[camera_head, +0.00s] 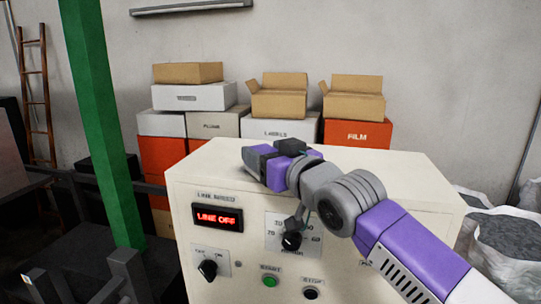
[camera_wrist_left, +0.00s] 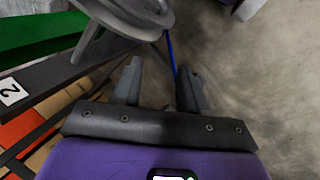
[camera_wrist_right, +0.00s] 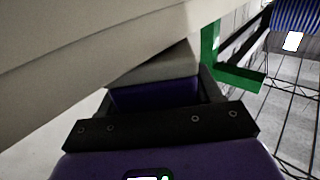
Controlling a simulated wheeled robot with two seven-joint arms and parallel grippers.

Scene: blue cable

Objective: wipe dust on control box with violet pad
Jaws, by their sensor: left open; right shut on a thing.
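The cream control box (camera_head: 190,165) stands in front of me, with a red "LINE OFF" display, dials and buttons on its front. My right gripper (camera_head: 254,158) is over its top, toward the back. In the right wrist view the gripper (camera_wrist_right: 158,88) is shut on the violet pad (camera_wrist_right: 155,96). A grey surface lies just beyond the pad; I cannot tell whether they touch. In the head view the pad cannot be made out. No dust can be made out on the visible top. My left gripper (camera_wrist_left: 160,85) is open and empty, away from the box.
A green post (camera_head: 100,120) stands left of the box, with dark rails (camera_head: 75,185) beside it. Stacked cartons (camera_head: 275,100) stand behind the box. Grey-filled sacks (camera_head: 505,240) lie at the right. A blue cable (camera_wrist_left: 171,50) shows beyond the left fingers.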

